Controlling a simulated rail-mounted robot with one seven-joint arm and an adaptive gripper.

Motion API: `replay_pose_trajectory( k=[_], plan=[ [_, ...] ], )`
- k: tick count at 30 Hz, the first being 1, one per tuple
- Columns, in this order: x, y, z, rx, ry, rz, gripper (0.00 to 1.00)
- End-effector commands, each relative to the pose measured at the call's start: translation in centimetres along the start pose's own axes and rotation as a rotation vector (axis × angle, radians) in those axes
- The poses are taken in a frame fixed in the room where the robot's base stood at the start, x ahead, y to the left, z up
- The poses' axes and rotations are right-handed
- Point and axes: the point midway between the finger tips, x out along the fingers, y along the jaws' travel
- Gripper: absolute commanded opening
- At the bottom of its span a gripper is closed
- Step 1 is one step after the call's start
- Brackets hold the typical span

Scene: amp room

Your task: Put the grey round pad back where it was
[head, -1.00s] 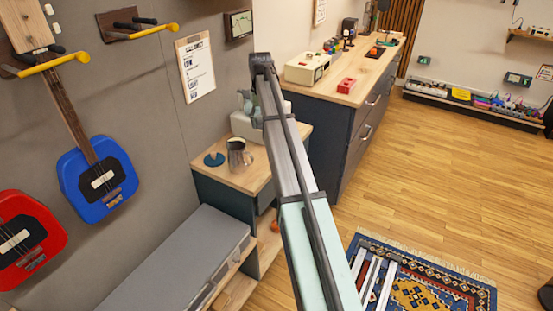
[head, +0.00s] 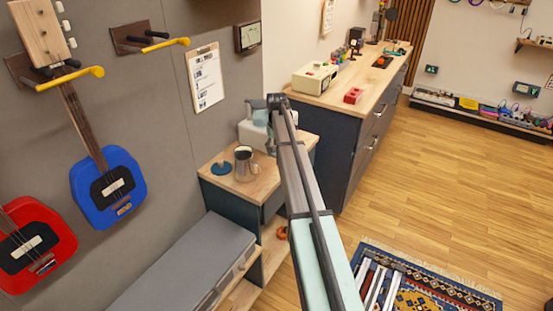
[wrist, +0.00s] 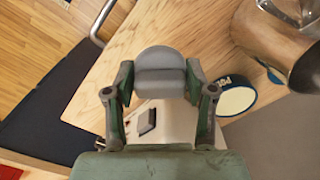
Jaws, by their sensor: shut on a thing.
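My gripper (wrist: 160,82) is shut on a grey round pad (wrist: 160,58), with one green-grey finger at each side of it. In the wrist view the pad is over the pale wooden top (wrist: 135,40) of a small cabinet; I cannot tell its exact height above it. In the head view my arm reaches over this cabinet top (head: 262,186), and the pad cannot be made out. A steel jug (head: 243,163) stands on the top, and shows close at the right in the wrist view (wrist: 262,35). A blue round puck (head: 221,168) with a lettered rim lies beside it.
A white machine (head: 251,135) stands at the back of the cabinet top, close to my gripper. A grey cushioned bench (head: 185,262) is in front. A longer counter (head: 335,95) with a red box (head: 353,96) is to the right. Guitars hang on the left wall.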

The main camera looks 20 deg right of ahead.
Motion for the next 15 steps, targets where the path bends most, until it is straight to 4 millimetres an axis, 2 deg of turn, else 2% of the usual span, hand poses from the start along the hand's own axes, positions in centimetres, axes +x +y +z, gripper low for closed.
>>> replay_pose_trajectory(
  k=[10,15],
  plan=[
    [2.4,0.0,0.0,0.000,0.000,0.000,0.22],
    [4.7,0.0,0.0,0.000,-0.001,0.000,0.22]
  ],
)
